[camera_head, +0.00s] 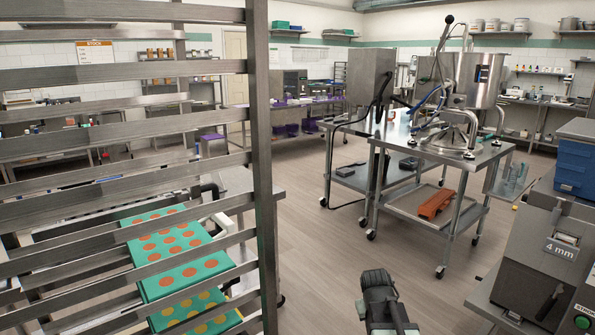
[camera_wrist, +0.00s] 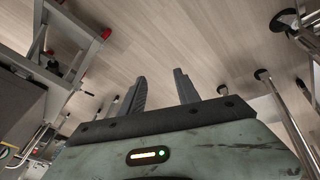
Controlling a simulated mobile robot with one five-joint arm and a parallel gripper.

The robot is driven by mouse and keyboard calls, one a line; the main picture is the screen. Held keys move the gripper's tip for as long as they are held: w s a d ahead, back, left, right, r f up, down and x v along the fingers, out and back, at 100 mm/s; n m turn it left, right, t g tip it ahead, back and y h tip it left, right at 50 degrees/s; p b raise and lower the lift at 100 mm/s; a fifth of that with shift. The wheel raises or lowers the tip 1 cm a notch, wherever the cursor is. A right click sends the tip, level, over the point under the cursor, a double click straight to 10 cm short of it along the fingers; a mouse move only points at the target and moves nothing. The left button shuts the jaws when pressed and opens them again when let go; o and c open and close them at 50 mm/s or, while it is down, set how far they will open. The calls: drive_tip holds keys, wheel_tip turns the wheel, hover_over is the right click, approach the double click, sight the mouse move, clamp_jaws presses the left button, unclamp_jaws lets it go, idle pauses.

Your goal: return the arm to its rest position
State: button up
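My gripper (camera_head: 378,283) shows dark at the bottom of the head view, right of centre, above the open floor. In the wrist view my gripper (camera_wrist: 160,76) has its two dark fingers apart, with only floor visible between them. It holds nothing and touches nothing that I can see. Most of my arm is outside the head view.
A metal rack (camera_head: 262,160) stands close on the left, with green orange-dotted sheets (camera_head: 170,262) behind its rails. A wheeled steel table (camera_head: 400,140) carries the depositor (camera_head: 465,80). A grey machine marked 4 mm (camera_head: 545,262) stands close on the right. Wooden floor (camera_head: 325,245) between is clear.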

drive_tip(key=s+a+f+m+g+y, duration=0.15)
drive_tip(key=s+a+g, duration=0.25)
drive_tip(key=s+a, duration=0.8)
wheel_tip(320, 180, up, 20)
drive_tip(key=d+p, duration=0.1)
drive_tip(key=p, duration=1.9)
drive_tip(key=shift+d+y, duration=0.2)
drive_tip(key=shift+y, duration=0.25)
drive_tip(key=shift+w+f+n, duration=0.1)
drive_tip(key=shift+n, duration=0.15)
